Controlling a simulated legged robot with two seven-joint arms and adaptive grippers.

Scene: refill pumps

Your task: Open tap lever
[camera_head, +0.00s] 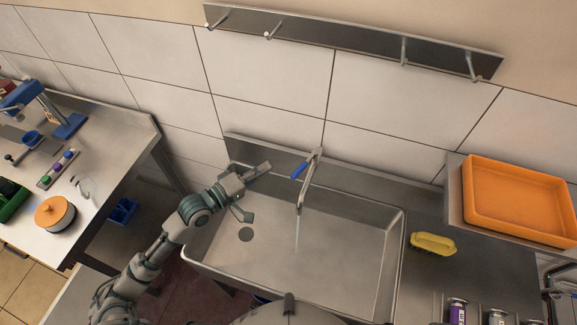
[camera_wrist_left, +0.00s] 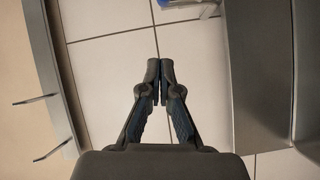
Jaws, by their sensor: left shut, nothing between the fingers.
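The tap (camera_head: 311,172) stands at the back of the steel sink, its spout pointing down over the basin. Its blue lever (camera_head: 299,170) is on the left side of the tap's top. A thin pale streak, looking like water, shows below the spout. My left gripper (camera_head: 268,165) is left of the lever, near the sink's back edge, with a visible gap to it. In the left wrist view my left gripper (camera_wrist_left: 160,70) is shut with its fingertips together and empty. A blue piece (camera_wrist_left: 178,3), likely the lever, shows at the top edge there. My right gripper is out of view.
The sink (camera_head: 340,235) is empty, with a dark drain. A yellow brush (camera_head: 433,243) lies right of it, and an orange tray (camera_head: 515,200) stands farther right. A hook rail (camera_head: 340,40) hangs on the tiled wall. A side table (camera_head: 90,215) with a pot (camera_head: 54,215) is left.

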